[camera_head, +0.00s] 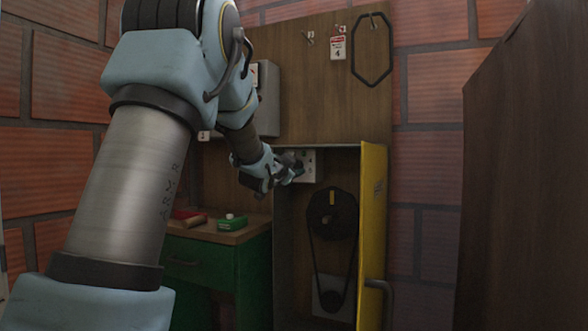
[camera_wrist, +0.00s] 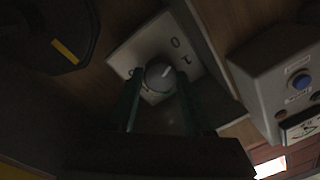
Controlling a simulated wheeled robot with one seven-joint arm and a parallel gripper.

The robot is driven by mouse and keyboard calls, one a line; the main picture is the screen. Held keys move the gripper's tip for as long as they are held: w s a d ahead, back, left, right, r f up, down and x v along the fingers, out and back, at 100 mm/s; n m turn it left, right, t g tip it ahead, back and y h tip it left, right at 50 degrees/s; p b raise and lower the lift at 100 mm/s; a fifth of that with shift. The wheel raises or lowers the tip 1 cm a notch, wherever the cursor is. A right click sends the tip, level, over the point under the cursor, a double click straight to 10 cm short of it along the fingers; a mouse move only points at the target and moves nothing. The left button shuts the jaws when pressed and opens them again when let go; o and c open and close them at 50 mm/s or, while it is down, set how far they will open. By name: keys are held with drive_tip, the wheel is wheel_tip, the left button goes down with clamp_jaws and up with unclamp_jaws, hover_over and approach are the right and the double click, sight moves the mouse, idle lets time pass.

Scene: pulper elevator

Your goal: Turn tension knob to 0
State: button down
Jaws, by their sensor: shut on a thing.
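The tension knob (camera_wrist: 160,74) is a round grey knob with a pale pointer line, mounted on a white plate (camera_wrist: 150,42) with dark markings, one of which looks like a 0. The pointer line slants up and to the right in the wrist view. My gripper (camera_wrist: 160,88) has its two green fingers on either side of the knob and is shut on it. In the head view my gripper (camera_head: 291,170) is at the plate (camera_head: 313,166) near the top of the open cabinet, and it hides the knob there.
The cabinet's yellow door (camera_head: 373,235) stands open to the right. Inside, a black pulley (camera_head: 333,214) with a yellow mark carries a belt. A grey control box (camera_wrist: 290,85) with a blue button is close by. A green drawer unit (camera_head: 200,265) stands left, and a spare belt (camera_head: 372,50) hangs above.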

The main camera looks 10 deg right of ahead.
idle(0.3)
drive_tip(key=shift+c, duration=1.5)
unclamp_jaws()
drive_tip(key=b+v, duration=0.1)
drive_tip(key=v, duration=0.9)
drive_tip(key=shift+s+a, duration=0.2)
drive_tip(key=shift+s, duration=0.15)
